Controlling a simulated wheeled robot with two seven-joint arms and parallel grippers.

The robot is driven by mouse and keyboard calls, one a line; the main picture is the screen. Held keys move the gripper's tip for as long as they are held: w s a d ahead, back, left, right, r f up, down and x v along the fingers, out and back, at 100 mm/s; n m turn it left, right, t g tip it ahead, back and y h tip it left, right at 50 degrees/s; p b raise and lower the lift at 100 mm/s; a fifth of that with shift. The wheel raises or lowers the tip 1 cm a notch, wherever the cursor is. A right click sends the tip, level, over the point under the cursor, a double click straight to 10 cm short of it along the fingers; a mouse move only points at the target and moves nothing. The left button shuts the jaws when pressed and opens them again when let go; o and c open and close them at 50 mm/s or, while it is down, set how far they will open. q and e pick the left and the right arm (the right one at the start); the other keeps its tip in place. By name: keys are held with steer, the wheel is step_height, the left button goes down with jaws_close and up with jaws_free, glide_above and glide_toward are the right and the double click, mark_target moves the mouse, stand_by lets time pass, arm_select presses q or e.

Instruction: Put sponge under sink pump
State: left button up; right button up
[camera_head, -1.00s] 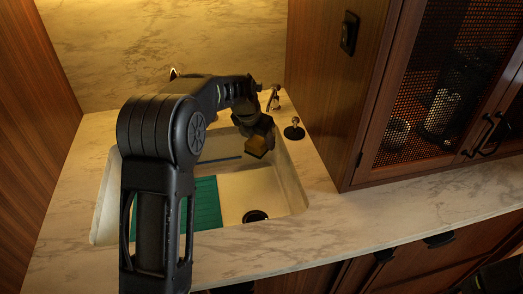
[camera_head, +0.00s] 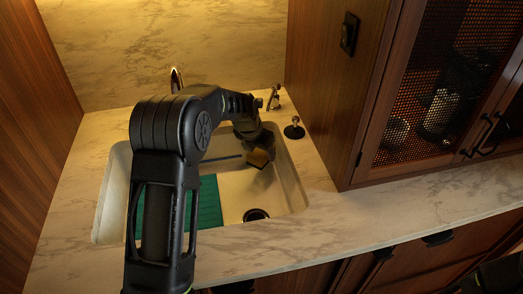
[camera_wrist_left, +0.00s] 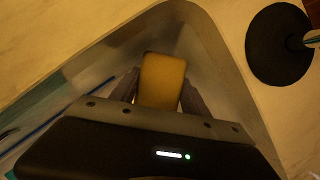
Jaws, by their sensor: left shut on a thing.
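My left gripper (camera_head: 252,147) is over the back right part of the sink basin (camera_head: 285,190), shut on a yellow-brown sponge (camera_head: 260,158). In the left wrist view the sponge (camera_wrist_left: 162,80) sits between the two fingers, with the basin's corner behind it. The sink pump (camera_head: 294,128), with a dark round base and metal top, stands on the counter right of the sink. Its black base (camera_wrist_left: 279,44) is at the upper right of the left wrist view, apart from the sponge.
A faucet handle (camera_head: 274,97) stands behind the sink, and the faucet (camera_head: 176,79) is partly hidden by my arm. A green mat (camera_head: 209,203) lies in the basin near the drain (camera_head: 256,215). A wooden cabinet (camera_head: 345,120) rises close to the right of the pump.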

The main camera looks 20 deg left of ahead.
arm_select(q)
steer(key=shift+f, duration=0.15)
steer(key=shift+f, duration=0.35)
steer(key=shift+f, duration=0.1)
steer(key=o, duration=1.5)
steer(key=shift+r, duration=0.3)
steer(key=v, duration=1.2)
steer(key=shift+r, duration=0.35)
